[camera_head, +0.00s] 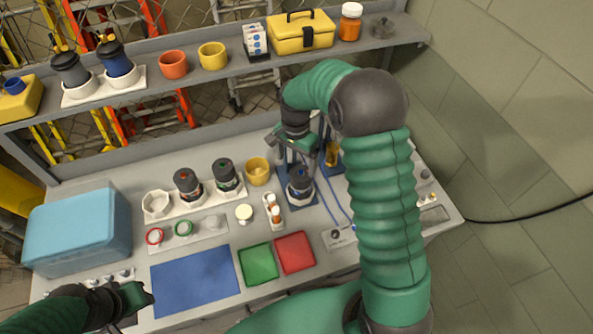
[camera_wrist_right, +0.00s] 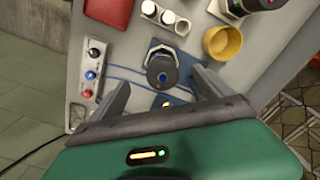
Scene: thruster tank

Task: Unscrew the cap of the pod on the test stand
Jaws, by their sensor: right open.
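The pod (camera_head: 299,186) stands upright on a blue base, the test stand, right of the yellow cup. It is dark and grey with a blue band near the top. In the right wrist view the pod (camera_wrist_right: 162,70) is seen from above, its round dark cap on top. My right gripper (camera_wrist_right: 160,80) is open above the pod, with one finger on each side in that view; I see no contact.
A white rack (camera_head: 205,198) holds two dark pods, with a yellow cup (camera_head: 258,170) beside it. A blue mat (camera_head: 195,280), green tray (camera_head: 258,263) and red tray (camera_head: 295,252) lie in front. A control panel (camera_wrist_right: 90,72) and blue cables lie beside the stand. A shelf runs behind.

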